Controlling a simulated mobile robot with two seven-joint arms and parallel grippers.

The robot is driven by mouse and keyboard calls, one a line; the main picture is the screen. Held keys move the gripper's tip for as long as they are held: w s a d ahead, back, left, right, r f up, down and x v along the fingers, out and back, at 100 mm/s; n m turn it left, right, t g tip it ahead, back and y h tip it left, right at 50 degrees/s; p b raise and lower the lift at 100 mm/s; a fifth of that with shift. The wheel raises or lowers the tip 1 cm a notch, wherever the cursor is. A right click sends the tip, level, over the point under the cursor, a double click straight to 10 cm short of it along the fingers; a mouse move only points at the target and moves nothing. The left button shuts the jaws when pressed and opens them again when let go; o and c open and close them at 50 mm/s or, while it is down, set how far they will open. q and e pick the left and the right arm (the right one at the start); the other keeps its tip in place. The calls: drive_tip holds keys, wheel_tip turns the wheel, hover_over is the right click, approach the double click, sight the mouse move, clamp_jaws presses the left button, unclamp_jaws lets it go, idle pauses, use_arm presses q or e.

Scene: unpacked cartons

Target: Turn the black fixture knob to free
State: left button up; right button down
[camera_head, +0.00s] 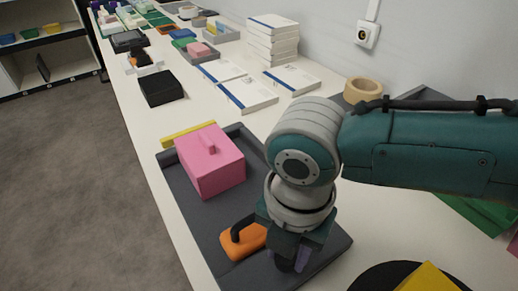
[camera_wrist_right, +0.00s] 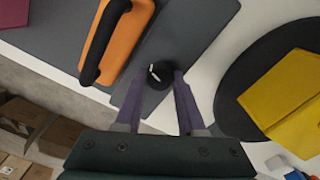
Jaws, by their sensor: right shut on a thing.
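The black fixture knob (camera_wrist_right: 159,74) is round with a white mark and sits on the dark grey fixture plate (camera_wrist_right: 190,45). In the head view, my right gripper (camera_head: 296,261) points down at the near end of the grey plate (camera_head: 212,222) and hides the knob. In the right wrist view, the purple fingers of my right gripper (camera_wrist_right: 160,80) are on either side of the knob and shut on it. My left gripper is not in view.
An orange block with a black handle (camera_head: 243,241) lies just left of my right gripper. A pink lidded box (camera_head: 208,160) stands farther back on the plate. A black disc with a yellow piece (camera_head: 428,279) is at the near right. A tape roll (camera_head: 362,90) is behind my arm.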

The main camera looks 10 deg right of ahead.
drive_tip(key=shift+n, duration=1.5)
drive_tip(key=c, duration=0.5)
unclamp_jaws()
wheel_tip(320, 180, up, 10)
drive_tip(key=p, duration=0.2)
